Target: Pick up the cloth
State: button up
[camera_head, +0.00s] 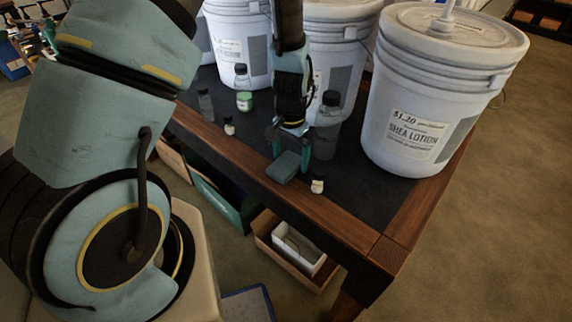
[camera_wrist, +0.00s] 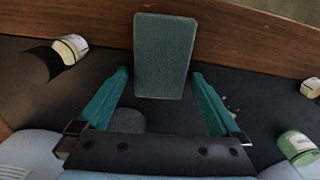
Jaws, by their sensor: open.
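The cloth (camera_head: 284,167) is a small teal-grey folded block near the front wooden edge of the table. In the wrist view the cloth (camera_wrist: 164,58) lies just ahead of the fingertips, roughly centred between them, and overlaps the wooden edge strip in the picture. My gripper (camera_head: 291,140) points down over the table, with its teal fingers spread. I cannot tell whether a finger touches the cloth.
A small white-capped bottle (camera_head: 317,186) stands right of the cloth. A dark clear bottle (camera_head: 327,125) stands behind it. Small jars, including a green-labelled one (camera_head: 244,101), are at left. Large white buckets, one labelled shea lotion (camera_head: 385,120), fill the back. A wooden rim (camera_head: 345,228) edges the table.

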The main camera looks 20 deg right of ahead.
aim_at(290, 160)
jog(key=shift+c, duration=0.2)
jog(key=c, duration=1.1)
jog(key=shift+r, duration=0.1)
notch_tip(290, 160, up, 10)
jog(key=shift+f+b, duration=0.1)
jog(key=shift+b, duration=0.85)
